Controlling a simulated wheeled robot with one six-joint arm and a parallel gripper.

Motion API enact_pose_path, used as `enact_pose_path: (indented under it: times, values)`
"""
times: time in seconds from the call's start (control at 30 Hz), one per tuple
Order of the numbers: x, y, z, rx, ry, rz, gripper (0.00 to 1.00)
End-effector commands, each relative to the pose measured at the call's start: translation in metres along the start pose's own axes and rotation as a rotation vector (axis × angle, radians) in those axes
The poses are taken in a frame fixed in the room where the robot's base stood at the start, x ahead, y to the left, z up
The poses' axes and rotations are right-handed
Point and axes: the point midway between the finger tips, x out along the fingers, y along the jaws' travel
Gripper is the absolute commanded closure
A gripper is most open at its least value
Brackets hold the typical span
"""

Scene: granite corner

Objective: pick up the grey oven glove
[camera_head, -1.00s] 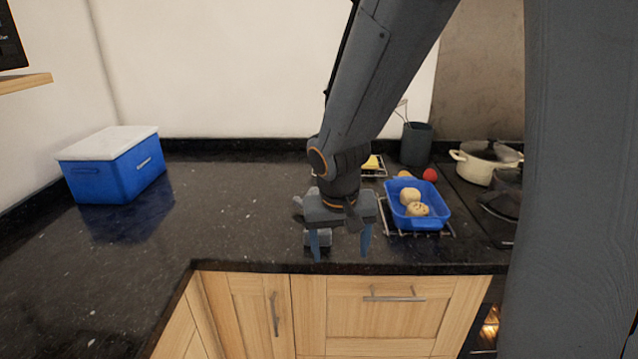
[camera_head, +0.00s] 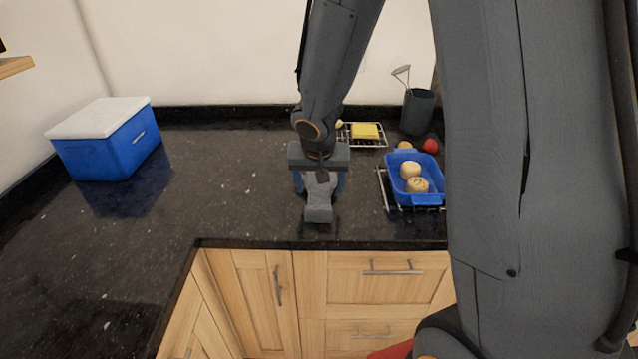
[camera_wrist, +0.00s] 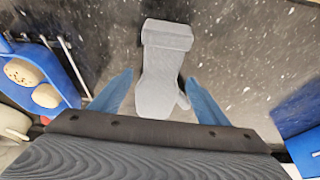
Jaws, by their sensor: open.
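The grey oven glove (camera_head: 319,207) lies on the dark granite worktop near its front edge, with its cuff toward the front. It also shows in the wrist view (camera_wrist: 163,72), lying flat with its thumb to the lower right. My gripper (camera_head: 320,188) is open above the glove, its blue fingers on either side of it. In the wrist view my gripper's fingers (camera_wrist: 156,92) stand apart with the glove's hand part between them, not visibly touching it. My gripper hides part of the glove in the head view.
A blue dish (camera_head: 428,195) with bread rolls stands on a wire rack to the right. A blue cool box (camera_head: 115,150) with a white lid is at the left. Yellow food (camera_head: 365,130) sits on a rack behind. The worktop between box and glove is clear.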

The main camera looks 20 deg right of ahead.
Motion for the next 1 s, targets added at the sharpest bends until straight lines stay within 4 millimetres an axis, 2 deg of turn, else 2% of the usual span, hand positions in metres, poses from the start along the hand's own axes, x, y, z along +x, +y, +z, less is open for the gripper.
enact_pose_path:
  times: [0.03, 0.17, 0.43, 0.47, 0.73, 1.0]
  values:
    - [0.008, 0.0, 0.001, -0.001, -0.002, 0.001, 0.31]
    - [0.02, 0.0, 0.001, -0.001, -0.001, 0.001, 0.31]
    - [0.021, -0.001, 0.001, -0.002, 0.0, 0.0, 0.31]
    - [0.021, -0.001, 0.001, -0.002, 0.0, 0.0, 0.35]
    - [0.021, -0.001, 0.001, -0.003, 0.0, -0.001, 0.8]
    - [0.019, -0.001, -0.001, -0.002, 0.001, -0.001, 0.8]
